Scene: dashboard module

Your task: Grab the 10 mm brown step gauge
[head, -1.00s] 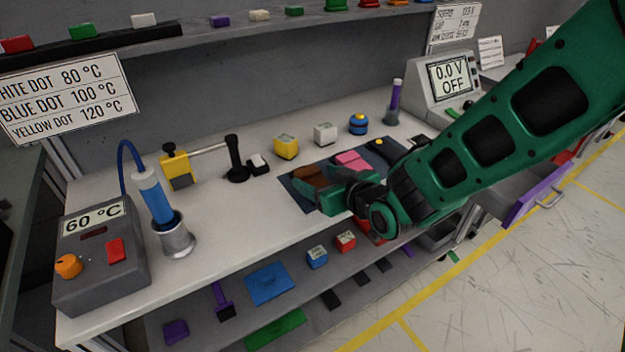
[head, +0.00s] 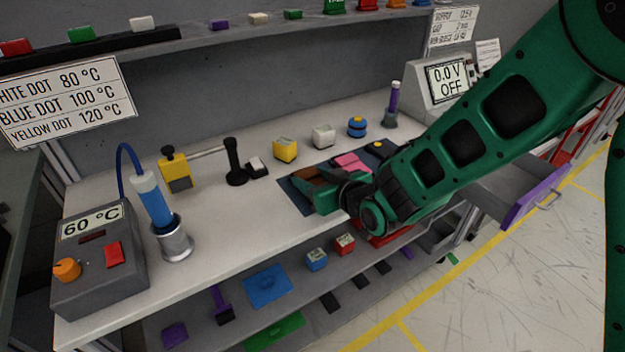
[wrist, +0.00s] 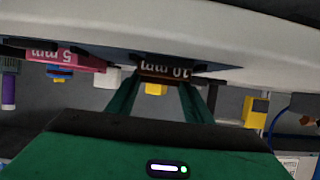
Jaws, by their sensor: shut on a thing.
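The brown step gauge (head: 308,173) is at the left part of the dark mat on the bench. In the wrist view the brown gauge (wrist: 168,70) shows an upside-down "10 mm" label and sits between my green fingertips. My gripper (head: 318,190) reaches in from the right and is shut on the gauge; its fingers also show in the wrist view (wrist: 164,88). I cannot tell whether the gauge is clear of the mat. A pink gauge (head: 352,162), marked 5 mm in the wrist view (wrist: 65,57), lies close by on the mat.
A yellow block (head: 285,149), a white block (head: 323,136) and a blue round item (head: 357,127) stand behind the mat (head: 291,195). A black stand (head: 234,165) is to the left. An open drawer (head: 520,205) juts out at right.

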